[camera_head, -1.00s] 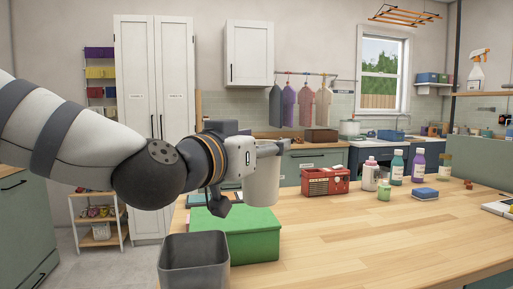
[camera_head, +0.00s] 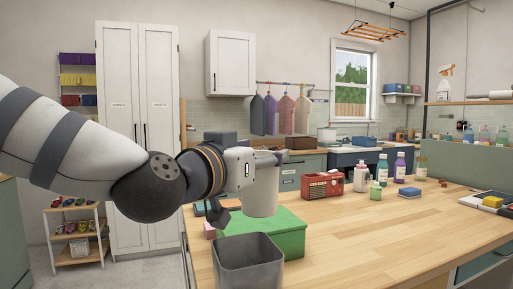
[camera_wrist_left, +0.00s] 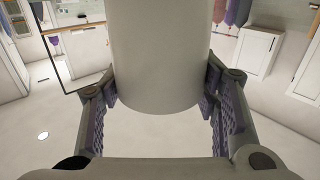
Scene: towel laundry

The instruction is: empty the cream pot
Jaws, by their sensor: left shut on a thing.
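The cream pot (camera_head: 262,190) is held upright in my left gripper (camera_head: 250,168), above and behind the grey bin. In the left wrist view the pot (camera_wrist_left: 160,60) fills the space between the two finger pads of the gripper (camera_wrist_left: 163,100). The inside of the pot cannot be seen. The open grey bin (camera_head: 248,265) stands at the near edge of the counter, and its inside is only partly visible. My right gripper is not in view.
A green box (camera_head: 285,235) sits on the wooden counter (camera_head: 390,240) just behind the bin. The counter's right front is clear.

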